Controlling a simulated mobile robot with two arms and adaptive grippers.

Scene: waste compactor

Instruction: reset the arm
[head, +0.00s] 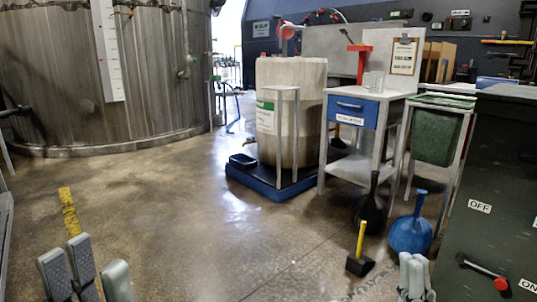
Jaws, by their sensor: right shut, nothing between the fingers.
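My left gripper (92,260) is at the bottom left of the head view, over the concrete floor. Its grey fingers stand apart with nothing seen between them, so it is open. My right gripper (416,268) is at the bottom right, with its fingers close together, shut and empty. The arms behind both grippers are mostly out of view.
The dark panel (490,245) with OFF and ON labels and a red-tipped lever (485,271) stands close on the right. A blue flask-shaped vessel (411,235), a grey workbench (385,97) and a large tank (100,75) stand beyond. The middle floor is clear.

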